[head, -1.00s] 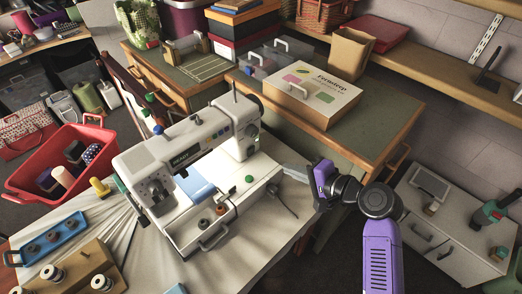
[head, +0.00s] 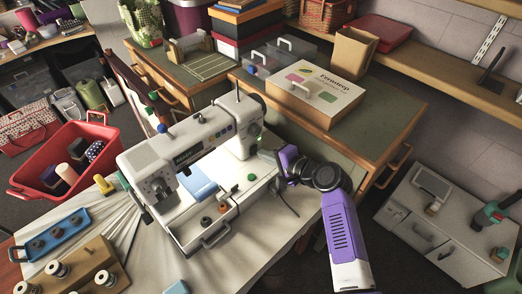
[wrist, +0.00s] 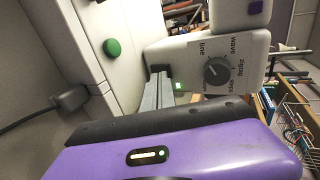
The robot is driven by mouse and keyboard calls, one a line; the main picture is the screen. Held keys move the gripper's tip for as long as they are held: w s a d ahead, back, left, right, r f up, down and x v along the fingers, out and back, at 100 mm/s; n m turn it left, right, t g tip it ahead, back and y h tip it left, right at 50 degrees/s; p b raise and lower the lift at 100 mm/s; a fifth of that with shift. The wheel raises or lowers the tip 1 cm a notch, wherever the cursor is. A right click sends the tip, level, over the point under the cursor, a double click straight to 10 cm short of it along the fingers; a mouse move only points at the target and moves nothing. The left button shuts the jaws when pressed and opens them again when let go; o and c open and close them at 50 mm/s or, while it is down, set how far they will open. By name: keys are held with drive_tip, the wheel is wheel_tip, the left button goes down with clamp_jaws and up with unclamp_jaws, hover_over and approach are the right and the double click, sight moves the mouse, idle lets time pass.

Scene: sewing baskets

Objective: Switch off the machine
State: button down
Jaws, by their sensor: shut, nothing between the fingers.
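The white sewing machine (head: 160,165) stands on the cloth-covered table, with a display and several buttons on its front. A green round button (wrist: 112,47) sits on its pale base in the wrist view; it also shows in the head view (head: 251,177). A dark dial (wrist: 216,71) marked line, wave and zigzag is on the machine's end face, with a small lit green light (wrist: 178,86) near it. My gripper (head: 264,156) is shut and empty at the machine's right end. In the wrist view its fingers (wrist: 157,74) point between button and dial; contact is unclear.
A dark cable (wrist: 40,118) plugs into the machine's base. A green-topped cabinet (head: 390,110) with a cardboard box (head: 318,105) stands behind. A red bin (head: 35,180) is at left, and a white drawer cabinet (head: 450,215) at right.

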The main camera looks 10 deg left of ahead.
sight(251, 143)
drive_tip(key=shift+w+a+r, duration=0.1)
drive_tip(key=shift+w+a, duration=0.55)
drive_tip(key=shift+a, duration=0.1)
drive_tip(key=shift+w+a, duration=0.1)
drive_tip(key=shift+a, duration=0.15)
drive_tip(key=shift+w+a+r, duration=0.15)
drive_tip(key=shift+r, duration=0.05)
drive_tip(key=shift+r+p, duration=0.65)
drive_tip(key=shift+r, duration=0.15)
